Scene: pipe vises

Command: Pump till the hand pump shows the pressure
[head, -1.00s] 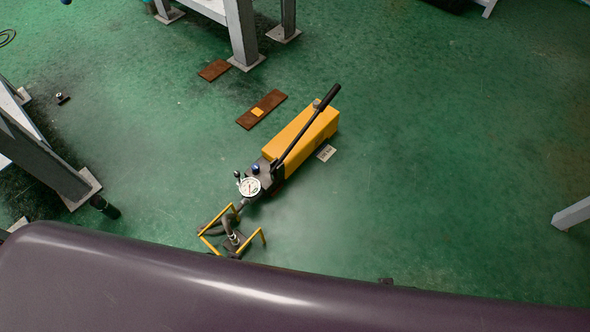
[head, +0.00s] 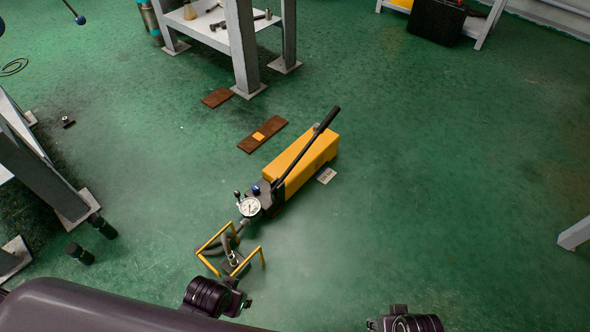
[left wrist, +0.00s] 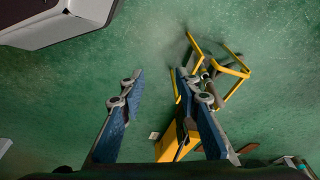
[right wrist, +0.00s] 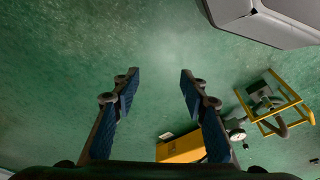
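The yellow hand pump (head: 305,160) lies on the green floor in the middle of the head view. Its black lever (head: 309,149) slants up toward the upper right. The round white pressure gauge (head: 249,207) sits at its near end; its reading is too small to tell. The pump also shows in the left wrist view (left wrist: 168,149) and the right wrist view (right wrist: 180,150). My left gripper (left wrist: 158,73) is open and empty, with its fingers apart above the floor near the pump. My right gripper (right wrist: 159,73) is open and empty too, and touches nothing.
A yellow tube frame with a dark hose (head: 230,250) stands at the pump's near end. Brown plates (head: 262,134) lie beyond the pump. Grey bench legs (head: 243,50) stand behind and at left. A black case (head: 436,22) is at the back.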

